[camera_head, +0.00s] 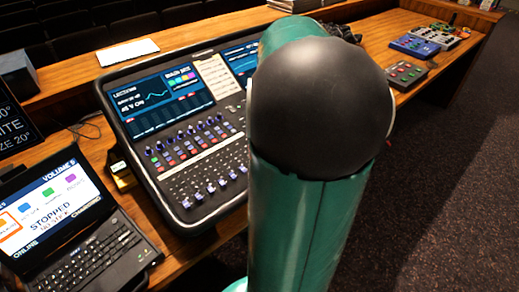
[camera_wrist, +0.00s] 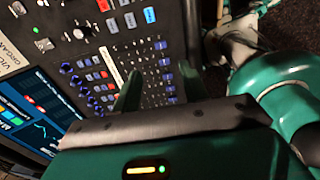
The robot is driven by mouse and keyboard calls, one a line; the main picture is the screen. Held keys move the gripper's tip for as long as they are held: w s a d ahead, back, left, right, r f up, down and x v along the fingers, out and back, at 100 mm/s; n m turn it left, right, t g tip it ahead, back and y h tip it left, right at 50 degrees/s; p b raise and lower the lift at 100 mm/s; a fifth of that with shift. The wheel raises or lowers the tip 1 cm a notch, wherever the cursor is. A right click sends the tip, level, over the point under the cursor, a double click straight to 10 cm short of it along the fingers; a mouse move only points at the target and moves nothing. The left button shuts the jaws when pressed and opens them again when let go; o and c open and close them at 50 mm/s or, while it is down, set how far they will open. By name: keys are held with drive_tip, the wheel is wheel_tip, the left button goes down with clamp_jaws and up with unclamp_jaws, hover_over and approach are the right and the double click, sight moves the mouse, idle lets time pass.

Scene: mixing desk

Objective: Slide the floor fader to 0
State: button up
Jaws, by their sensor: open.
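The mixing desk (camera_head: 134,103) is a dark console with lit screens, rows of coloured buttons and knobs, and a bank of faders (camera_head: 212,186) along its near edge. The wrist view shows the desk (camera_wrist: 148,96) from close above, with a column of blue caps (camera_wrist: 166,74). Labels are too small to read, so I cannot tell which fader is the floor fader. My gripper (camera_wrist: 158,86) is open over the desk's panel, with its two green fingers apart and nothing visible between them. I cannot tell whether a fingertip touches a control. In the head view my arm hides the gripper and the desk's right part.
A laptop (camera_head: 75,225) stands left of the desk, with a dark display (camera_head: 15,125) behind it. Papers (camera_head: 127,52) lie on the wooden ledge. Small coloured boxes (camera_head: 414,46) and a grey button box (camera_head: 405,75) sit to the right. Carpeted floor (camera_head: 440,190) is clear at right.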

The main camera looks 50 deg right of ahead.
drive_tip(key=f, duration=0.4)
drive_tip(key=w+f, duration=0.1)
drive_tip(key=f, duration=0.7)
drive_tip(key=shift+w+d, duration=0.15)
clamp_jaws()
